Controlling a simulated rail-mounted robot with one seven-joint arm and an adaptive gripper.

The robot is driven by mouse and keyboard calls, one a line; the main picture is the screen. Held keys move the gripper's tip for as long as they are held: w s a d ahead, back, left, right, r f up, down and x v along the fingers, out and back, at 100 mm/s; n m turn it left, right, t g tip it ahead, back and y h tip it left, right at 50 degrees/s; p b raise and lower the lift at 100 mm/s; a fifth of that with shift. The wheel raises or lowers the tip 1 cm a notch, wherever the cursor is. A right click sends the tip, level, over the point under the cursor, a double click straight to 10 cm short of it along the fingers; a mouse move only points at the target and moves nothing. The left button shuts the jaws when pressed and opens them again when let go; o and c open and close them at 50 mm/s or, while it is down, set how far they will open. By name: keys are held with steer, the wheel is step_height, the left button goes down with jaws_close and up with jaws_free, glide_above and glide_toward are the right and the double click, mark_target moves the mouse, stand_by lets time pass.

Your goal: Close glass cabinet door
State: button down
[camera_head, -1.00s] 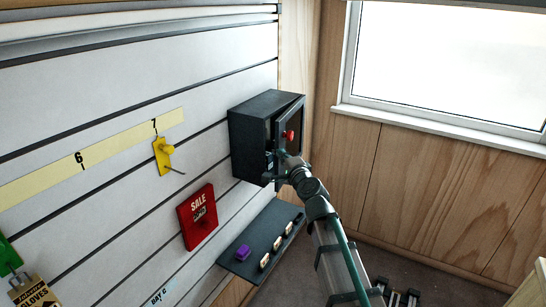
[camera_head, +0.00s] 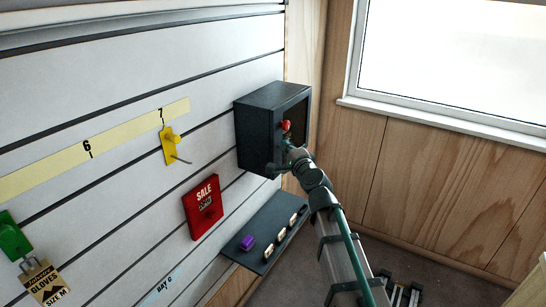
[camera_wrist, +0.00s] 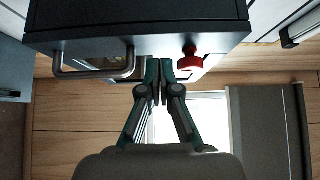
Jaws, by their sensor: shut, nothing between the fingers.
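The dark cabinet (camera_head: 256,136) is fixed to the wall at the right end of the slatted panel. Its framed glass door (camera_head: 296,112) faces right and looks closed or nearly so; I cannot tell if a small gap remains. A red knob (camera_head: 286,125) is on its front, also seen in the wrist view (camera_wrist: 190,60). A metal bar handle (camera_wrist: 95,72) shows there at left. My gripper (camera_head: 288,150) is shut and empty at the cabinet front. In the wrist view its fingertips (camera_wrist: 160,68) are between handle and knob, at or very near the front; contact is unclear.
Below the cabinet is a dark shelf (camera_head: 262,232) with a purple item (camera_head: 247,243) and several small pale pieces. A red SALE sign (camera_head: 203,207) and a yellow hook tag (camera_head: 171,146) are on the panel. A window (camera_head: 460,60) and wood wall stand right.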

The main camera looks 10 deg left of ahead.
steer(key=s+a+f+n+g+p, duration=0.1)
steer(key=s+a+f+n, duration=0.15)
steer(key=s, duration=0.25)
steer(key=s+a+f+n+g+p, duration=0.1)
steer(key=s+a+f+n, duration=0.15)
steer(key=s, duration=0.25)
steer(key=s+d+f+n+g+h, duration=0.25)
steer(key=s+d+f, duration=0.2)
steer(key=f, duration=0.65)
steer(key=s+d+f+n+g+h, duration=0.1)
steer(key=s+d+f+n+g, duration=0.25)
steer(key=f, duration=0.75)
steer(key=s+d+f+n+g+h, duration=0.1)
steer(key=s+d+f+g+h, duration=0.15)
steer(key=d+f, duration=0.6)
steer(key=s+d+f+n+g+h, duration=0.1)
steer(key=s+d+f+g+h, duration=0.15)
steer(key=s+d+f, duration=0.45)
steer(key=s+d+f+g+h, duration=0.1)
steer(key=s+d+f+g, duration=0.3)
steer(key=s+f, duration=0.65)
steer(key=s+d+f+g, duration=0.2)
steer(key=s+d+f, duration=0.2)
steer(key=s, duration=0.6)
steer(key=s+d+f+m+g, duration=0.1)
steer(key=s+d+f+g, duration=0.2)
steer(key=s, duration=0.6)
steer(key=shift+s+d+f, duration=0.35)
steer(key=shift+d+f, duration=0.55)
steer(key=shift+d, duration=0.1)
